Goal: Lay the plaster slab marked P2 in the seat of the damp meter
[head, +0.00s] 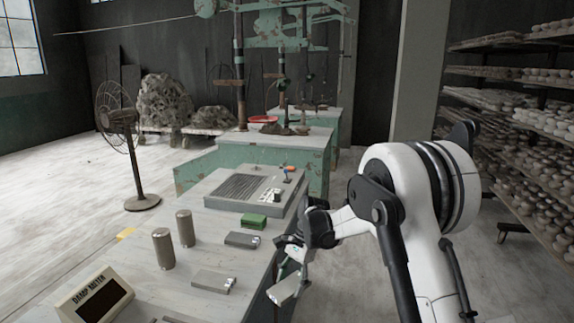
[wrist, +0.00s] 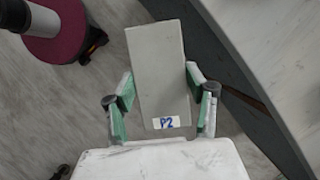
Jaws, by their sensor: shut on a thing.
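The plaster slab P2 (wrist: 160,65) is a grey oblong plate with a white label reading "P2" in blue. My gripper (wrist: 162,98) is shut on it, with green-padded fingers at its two long sides near the labelled end. In the head view, my gripper (head: 292,258) holds the slab (head: 283,290) tilted, off the table's right edge and above the floor. The damp meter (head: 95,298) stands at the table's front left, a cream box with a dark display. Its seat cannot be made out; a grey piece (head: 172,319) beside it is cut off by the frame.
Two metal cylinders (head: 163,248) (head: 186,228) stand upright on the table. Two grey blocks (head: 213,281) (head: 243,240) and a green block (head: 254,221) lie nearer its right edge. A ribbed grey board (head: 245,188) lies behind. A maroon round seat (wrist: 60,30) shows below.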

